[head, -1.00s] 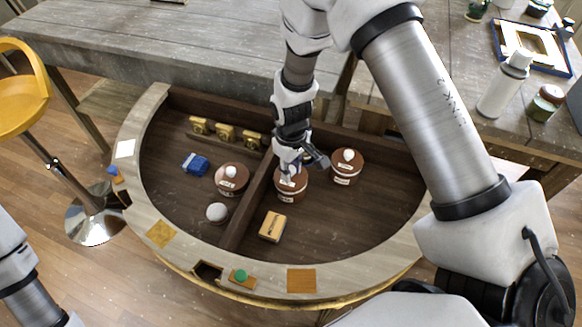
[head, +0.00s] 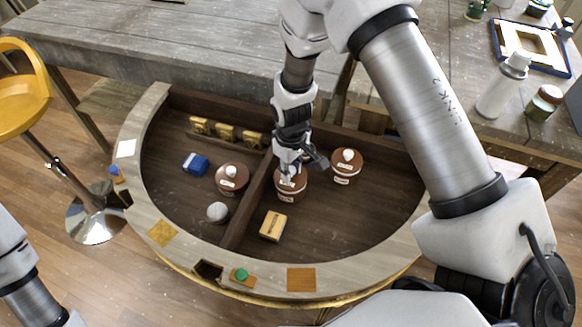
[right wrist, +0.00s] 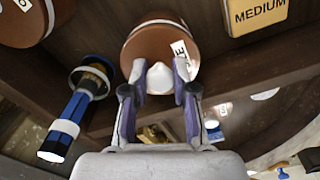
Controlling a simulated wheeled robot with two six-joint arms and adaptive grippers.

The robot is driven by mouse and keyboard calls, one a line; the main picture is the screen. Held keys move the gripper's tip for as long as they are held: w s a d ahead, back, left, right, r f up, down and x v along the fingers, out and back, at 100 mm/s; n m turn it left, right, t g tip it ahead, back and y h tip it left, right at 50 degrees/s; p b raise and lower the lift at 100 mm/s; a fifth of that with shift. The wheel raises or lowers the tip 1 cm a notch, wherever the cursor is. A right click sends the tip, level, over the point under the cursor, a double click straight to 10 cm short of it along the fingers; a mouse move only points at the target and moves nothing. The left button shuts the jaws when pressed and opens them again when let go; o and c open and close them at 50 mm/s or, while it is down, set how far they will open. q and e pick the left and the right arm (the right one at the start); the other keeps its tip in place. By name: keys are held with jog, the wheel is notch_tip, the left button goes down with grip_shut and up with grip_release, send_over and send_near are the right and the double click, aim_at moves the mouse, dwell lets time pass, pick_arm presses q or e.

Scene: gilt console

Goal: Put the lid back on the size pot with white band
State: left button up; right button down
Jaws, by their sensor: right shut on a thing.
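A brown pot (head: 291,195) with a pale band and a white label stands in the right compartment, close to the divider. My right gripper (head: 291,170) is directly above it, pointing down. In the right wrist view the gripper (right wrist: 163,78) is shut on the white knob (right wrist: 160,72) of a brown lid (right wrist: 150,45); a label ending in "ZE" shows beside the knob. The lid is over the pot, but I cannot tell whether it is fully seated. The fingers hide part of the lid. My left gripper is out of view.
Another brown pot (head: 347,166) stands close to the right, and one (head: 231,180) stands left of the wooden divider (head: 252,204).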

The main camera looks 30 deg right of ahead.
jog(key=shift+c, duration=1.8)
grip_release()
jog(key=shift+r, duration=0.15)
jog(key=shift+r+p, duration=3.1)
jog(key=shift+r, duration=0.3)
grip_shut()
jog(key=shift+f, duration=0.1)
jog(key=shift+f+b, duration=1.45)
jog(key=shift+f, duration=0.95)
jog(key=shift+r, duration=0.1)
